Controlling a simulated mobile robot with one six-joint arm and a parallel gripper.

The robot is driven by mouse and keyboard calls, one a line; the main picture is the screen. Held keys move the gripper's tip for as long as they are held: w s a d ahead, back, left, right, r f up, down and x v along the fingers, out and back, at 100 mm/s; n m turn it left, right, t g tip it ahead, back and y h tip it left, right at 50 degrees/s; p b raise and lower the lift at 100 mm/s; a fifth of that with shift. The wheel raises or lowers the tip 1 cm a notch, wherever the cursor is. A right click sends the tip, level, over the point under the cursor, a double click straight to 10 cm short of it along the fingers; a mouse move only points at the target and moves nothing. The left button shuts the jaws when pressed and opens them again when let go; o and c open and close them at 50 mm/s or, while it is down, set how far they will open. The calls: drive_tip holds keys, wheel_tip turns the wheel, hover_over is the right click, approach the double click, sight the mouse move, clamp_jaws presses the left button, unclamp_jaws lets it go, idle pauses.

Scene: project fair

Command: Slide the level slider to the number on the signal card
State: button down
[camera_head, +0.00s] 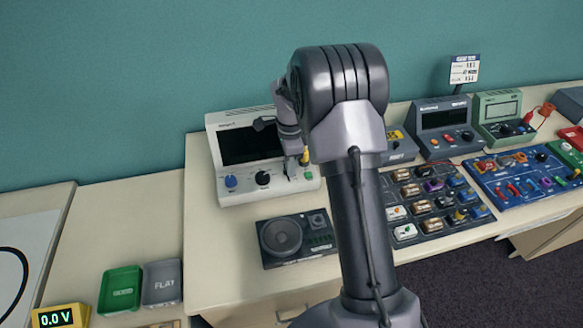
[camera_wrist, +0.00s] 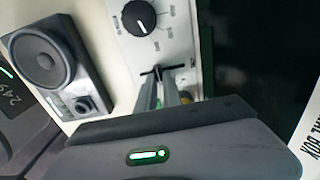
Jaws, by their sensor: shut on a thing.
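A white instrument (camera_head: 262,187) with a dark screen stands at the back of the bench, with a blue knob, a black knob and a slider on its lower panel. In the wrist view my gripper (camera_wrist: 161,74) is shut on the slider's dark handle (camera_wrist: 157,70), just below the black knob (camera_wrist: 138,18) in that picture. The fingers hide most of the slider's slot and scale, so I cannot read its setting. My arm partly hides the panel in the head view. I cannot make out for certain which sign is the signal card.
A dark speaker box (camera_head: 296,238) lies in front of the instrument. Boards of modules (camera_head: 430,205) and other instruments (camera_head: 442,125) fill the right. A small white sign (camera_head: 464,69) stands behind, its print unreadable.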

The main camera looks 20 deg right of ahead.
drive_tip(key=c, duration=1.5)
unclamp_jaws()
drive_tip(key=shift+r, duration=0.1)
wheel_tip(320, 180, up, 17)
drive_tip(key=p, duration=0.5)
drive_tip(key=shift+r, duration=0.1)
drive_tip(key=s+a+r+n+t+b, duration=0.2)
drive_tip(key=s+a+r+n+b, duration=0.15)
drive_tip(key=s+a+r, duration=0.2)
drive_tip(key=s+a+f+n+t+b, duration=0.1)
drive_tip(key=s+a+n, duration=0.2)
drive_tip(key=s, duration=0.4)
drive_tip(key=s+a+f+n+t+y+b, duration=0.1)
drive_tip(key=s+a+f+n+b, duration=0.1)
drive_tip(key=s+n, duration=0.3)
drive_tip(key=s+a+f+n+t+y+b, duration=0.1)
drive_tip(key=s+a+n, duration=0.3)
drive_tip(key=s, duration=0.7)
drive_tip(key=shift+s+a+f+t+b, duration=0.15)
drive_tip(key=shift+a+t+b, duration=0.25)
drive_tip(key=shift+a+b, duration=0.2)
